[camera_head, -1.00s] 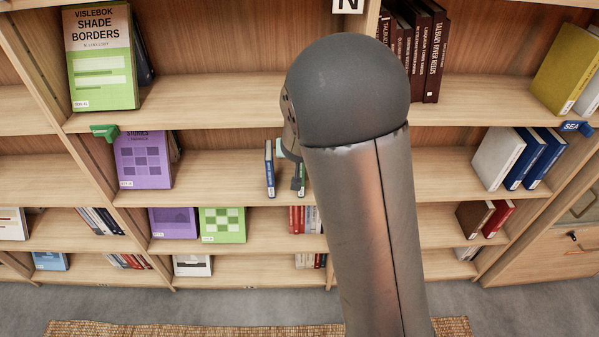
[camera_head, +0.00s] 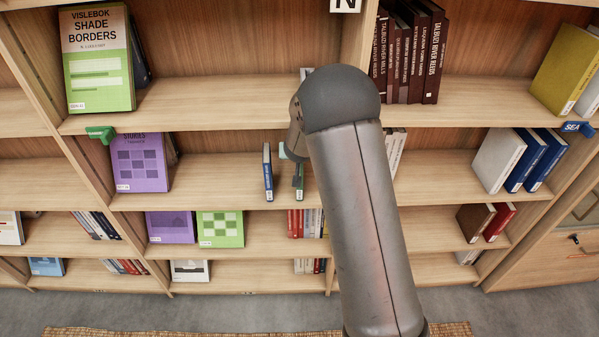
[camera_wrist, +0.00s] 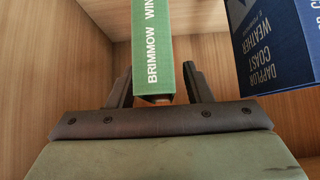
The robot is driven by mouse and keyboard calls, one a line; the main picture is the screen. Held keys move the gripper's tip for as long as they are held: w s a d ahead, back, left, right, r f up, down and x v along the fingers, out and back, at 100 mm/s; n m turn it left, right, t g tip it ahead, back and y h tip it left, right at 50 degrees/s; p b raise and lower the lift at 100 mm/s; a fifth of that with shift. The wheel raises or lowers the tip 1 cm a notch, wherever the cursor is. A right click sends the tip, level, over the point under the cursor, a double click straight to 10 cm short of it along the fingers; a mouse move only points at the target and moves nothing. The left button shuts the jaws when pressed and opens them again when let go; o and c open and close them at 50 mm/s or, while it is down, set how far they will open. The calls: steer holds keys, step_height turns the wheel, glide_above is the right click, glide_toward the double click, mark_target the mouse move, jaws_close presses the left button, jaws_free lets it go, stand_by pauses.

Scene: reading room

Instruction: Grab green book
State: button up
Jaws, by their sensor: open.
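A slim green book (camera_wrist: 153,40) with the white letters "BRIMMOW WIN" on its spine stands upright in the wrist view. In the head view the green book (camera_head: 299,180) shows as a narrow strip on the middle shelf, partly hidden by my arm. My gripper (camera_wrist: 158,75) is open, with one finger on each side of the green spine. Small gaps show between the fingers and the spine. How deep the fingers reach along the book I cannot tell. In the head view my gripper is mostly hidden behind my arm.
A blue book (camera_wrist: 275,45) stands close beside the green one; it also shows in the head view (camera_head: 267,172). A wooden upright (camera_wrist: 55,60) is on the other side in the wrist view. A larger green book (camera_head: 98,70) and a green checkered book (camera_head: 221,228) stand elsewhere.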

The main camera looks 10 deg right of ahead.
jaws_close()
steer(key=shift+r, duration=0.1)
